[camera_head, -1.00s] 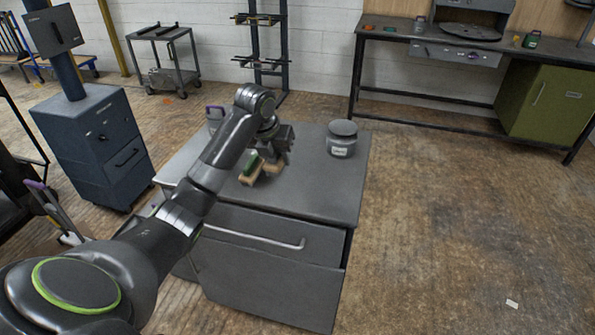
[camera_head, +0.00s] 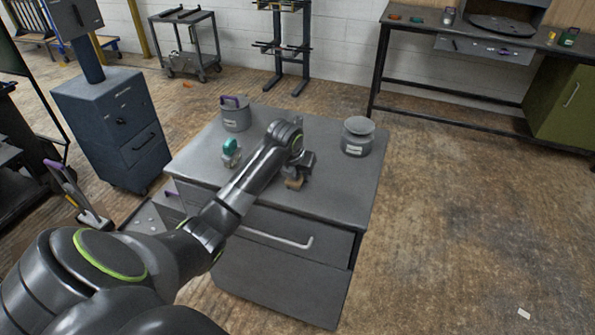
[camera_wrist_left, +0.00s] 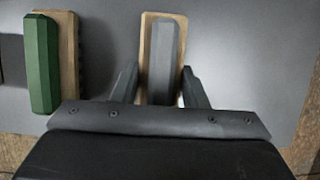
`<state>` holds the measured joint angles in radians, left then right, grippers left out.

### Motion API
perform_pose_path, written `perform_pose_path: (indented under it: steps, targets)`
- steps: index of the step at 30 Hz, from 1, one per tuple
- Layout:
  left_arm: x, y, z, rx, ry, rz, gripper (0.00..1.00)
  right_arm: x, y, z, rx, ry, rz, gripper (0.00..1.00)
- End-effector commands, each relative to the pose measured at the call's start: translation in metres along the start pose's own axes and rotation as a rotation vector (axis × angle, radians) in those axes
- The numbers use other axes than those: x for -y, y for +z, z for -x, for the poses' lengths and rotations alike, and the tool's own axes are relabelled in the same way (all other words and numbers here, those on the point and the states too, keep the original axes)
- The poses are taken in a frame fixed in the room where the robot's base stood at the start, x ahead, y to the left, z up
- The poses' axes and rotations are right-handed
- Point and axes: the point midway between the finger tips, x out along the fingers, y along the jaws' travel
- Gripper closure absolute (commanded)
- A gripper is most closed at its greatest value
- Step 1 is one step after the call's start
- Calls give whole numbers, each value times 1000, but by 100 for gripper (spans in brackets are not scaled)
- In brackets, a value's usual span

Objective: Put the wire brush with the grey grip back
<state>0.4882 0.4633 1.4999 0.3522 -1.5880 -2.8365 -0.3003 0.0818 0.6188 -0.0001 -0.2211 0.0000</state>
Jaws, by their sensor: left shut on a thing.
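The wire brush with the grey grip (camera_wrist_left: 162,50) lies lengthwise between the fingers of my left gripper (camera_wrist_left: 160,88) in the left wrist view. Its wooden block shows around the grey grip. My left gripper (camera_head: 300,168) is shut on it over the grey cabinet top (camera_head: 330,195); in the head view only a bit of the wood shows under the fingers. A brush with a green grip (camera_wrist_left: 41,65) lies to the left, apart from the gripper, in the left wrist view. My arm hides it in the head view. My right gripper is not in view.
A blue-grey cabinet (camera_head: 115,130) stands left.

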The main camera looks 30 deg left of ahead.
Motion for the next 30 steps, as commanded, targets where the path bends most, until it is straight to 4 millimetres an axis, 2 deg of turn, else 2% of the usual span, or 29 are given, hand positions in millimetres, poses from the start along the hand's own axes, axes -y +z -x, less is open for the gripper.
perform_pose_path:
  steps: [3,9,10,15,25,30]
  targets:
    - [0,0,-1,2,0,0,85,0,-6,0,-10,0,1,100]
    - [0,0,-2,1,0,0,85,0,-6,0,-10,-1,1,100]
    - [0,-1,-2,1,0,0,58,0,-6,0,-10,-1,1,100]
    - [0,-1,-2,0,0,0,39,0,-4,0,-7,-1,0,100]
    - [0,0,2,2,0,0,39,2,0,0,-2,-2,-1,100]
    - [0,1,22,4,0,0,39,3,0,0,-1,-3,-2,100]
